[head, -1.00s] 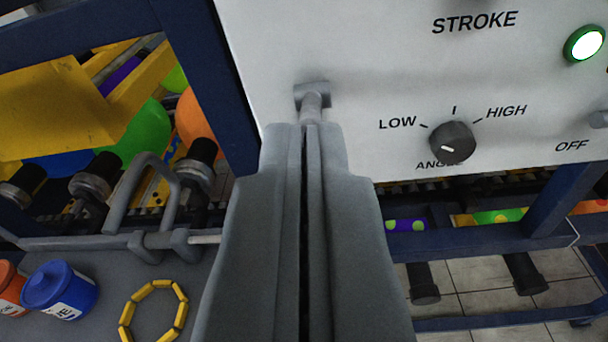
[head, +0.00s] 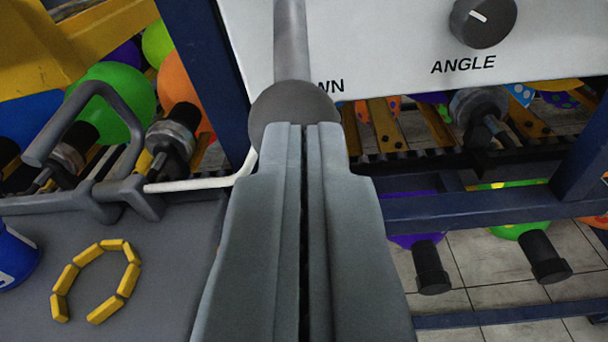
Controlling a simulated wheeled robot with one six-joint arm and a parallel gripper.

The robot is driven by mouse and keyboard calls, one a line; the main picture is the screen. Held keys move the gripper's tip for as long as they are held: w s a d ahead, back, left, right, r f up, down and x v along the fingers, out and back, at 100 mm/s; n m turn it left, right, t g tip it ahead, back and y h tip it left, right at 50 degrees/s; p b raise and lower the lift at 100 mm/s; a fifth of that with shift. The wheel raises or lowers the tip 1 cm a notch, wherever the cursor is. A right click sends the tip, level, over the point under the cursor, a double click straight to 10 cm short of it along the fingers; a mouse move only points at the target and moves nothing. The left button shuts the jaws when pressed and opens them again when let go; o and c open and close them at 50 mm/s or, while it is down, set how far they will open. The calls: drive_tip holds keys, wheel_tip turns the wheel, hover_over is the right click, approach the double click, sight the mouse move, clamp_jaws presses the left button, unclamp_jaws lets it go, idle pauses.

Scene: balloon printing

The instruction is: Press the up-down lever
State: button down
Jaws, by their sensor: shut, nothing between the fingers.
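The up-down lever (head: 291,45) is a grey rod with a dark round knob (head: 292,103), in front of the white control panel (head: 385,35). It hangs down, and its knob is at the lower edge of the panel. Only the letters "WN" show beside it; the rest of that label is hidden. My gripper (head: 304,128) is shut and empty. Its fingertips overlap the bottom of the knob in the picture; I cannot tell whether they touch it.
The angle dial (head: 482,20) is on the panel at the upper right. A dark blue frame post (head: 203,70) stands to the left. A grey bent handle (head: 85,115) and a grey surface with a ring of yellow pieces (head: 97,278) are at the left. Balloons (head: 112,95) lie behind.

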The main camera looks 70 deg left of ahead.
drive_tip(key=shift+w+a+f, duration=0.15)
drive_tip(key=shift+f, duration=0.5)
drive_tip(key=shift+w+a+f, duration=0.1)
drive_tip(key=shift+a+f, duration=0.1)
drive_tip(key=shift+f, duration=0.4)
drive_tip(key=shift+w+a+f, duration=0.15)
drive_tip(key=shift+f, duration=0.5)
drive_tip(key=s+d+f, duration=0.4)
drive_tip(key=s+d, duration=0.1)
drive_tip(key=d, duration=0.4)
drive_tip(key=shift+d, duration=0.25)
drive_tip(key=shift+s+d+f, duration=0.1)
drive_tip(key=shift+f, duration=0.05)
